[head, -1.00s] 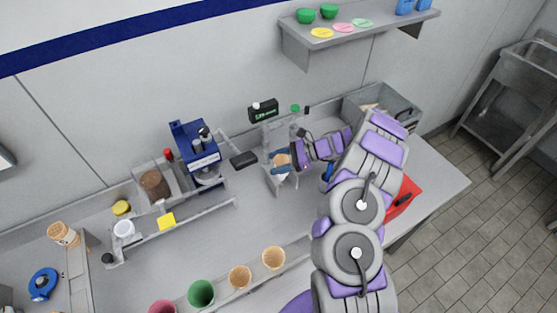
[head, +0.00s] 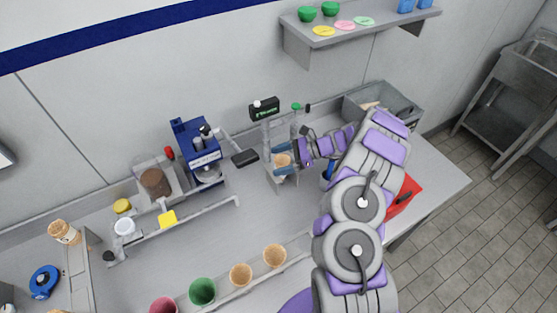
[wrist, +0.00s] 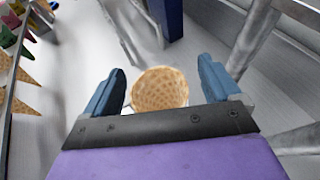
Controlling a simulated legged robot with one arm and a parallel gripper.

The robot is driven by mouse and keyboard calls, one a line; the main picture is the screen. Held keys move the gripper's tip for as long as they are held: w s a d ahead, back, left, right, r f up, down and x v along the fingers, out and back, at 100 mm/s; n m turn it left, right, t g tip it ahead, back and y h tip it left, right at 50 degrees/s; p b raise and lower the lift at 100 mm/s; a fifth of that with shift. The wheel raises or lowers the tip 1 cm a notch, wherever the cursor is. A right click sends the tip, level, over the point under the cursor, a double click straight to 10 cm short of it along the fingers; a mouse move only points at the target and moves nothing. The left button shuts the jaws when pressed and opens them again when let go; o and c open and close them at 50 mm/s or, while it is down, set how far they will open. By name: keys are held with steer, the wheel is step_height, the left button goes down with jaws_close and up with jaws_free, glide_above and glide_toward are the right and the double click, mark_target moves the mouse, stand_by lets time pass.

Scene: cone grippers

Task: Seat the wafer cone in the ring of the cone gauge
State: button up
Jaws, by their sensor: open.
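The wafer cone (wrist: 160,90) shows in the wrist view between the two blue fingers of my gripper (wrist: 160,88), its round open mouth facing the camera. Gaps show between the cone and both fingers, so my gripper is open around it. In the head view the cone (head: 282,160) stands at the cone gauge (head: 277,183), a small grey stand, with my gripper (head: 283,161) at it from the right. The ring itself is hidden behind the cone and fingers, so I cannot tell how deep the cone sits.
A blue machine (head: 198,150) stands left of the gauge. A small black display (head: 264,109) is behind it. A grey bin (head: 383,103) and a red box (head: 402,197) lie to the right. More cones (head: 274,256) and coloured cups (head: 202,291) line the front rail.

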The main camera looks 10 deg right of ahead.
steer(key=p+v, duration=0.1)
steer(key=v, duration=1.5)
steer(key=shift+d, duration=0.4)
steer(key=shift+s, duration=0.1)
